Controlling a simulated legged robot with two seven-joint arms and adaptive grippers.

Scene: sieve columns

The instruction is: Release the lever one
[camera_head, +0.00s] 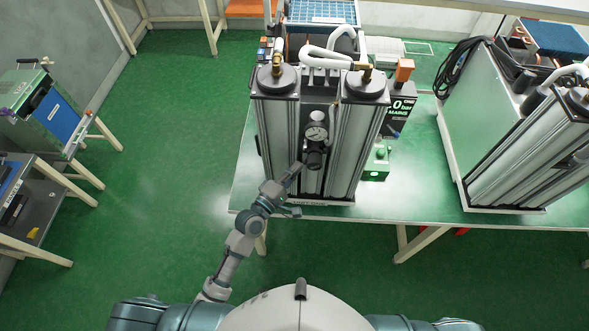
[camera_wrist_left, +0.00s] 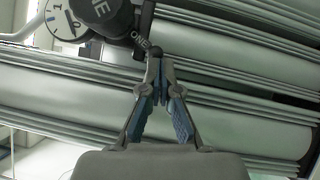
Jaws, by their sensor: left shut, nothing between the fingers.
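The sieve column unit (camera_head: 335,135) stands on the green table with two ribbed metal columns. A dial gauge (camera_head: 316,133) and a dark knob (camera_head: 314,158) sit between the columns. My left gripper (camera_head: 297,169) reaches up from below, just left of the knob. In the left wrist view its fingers (camera_wrist_left: 156,58) are shut with nothing between them. My right gripper is not in view.
The green table (camera_head: 425,185) has free room right of the unit. A small green box (camera_head: 377,163) stands beside the columns. A second column unit (camera_head: 530,140) stands at the right. Equipment on stands (camera_head: 45,110) is at the far left, with open floor between.

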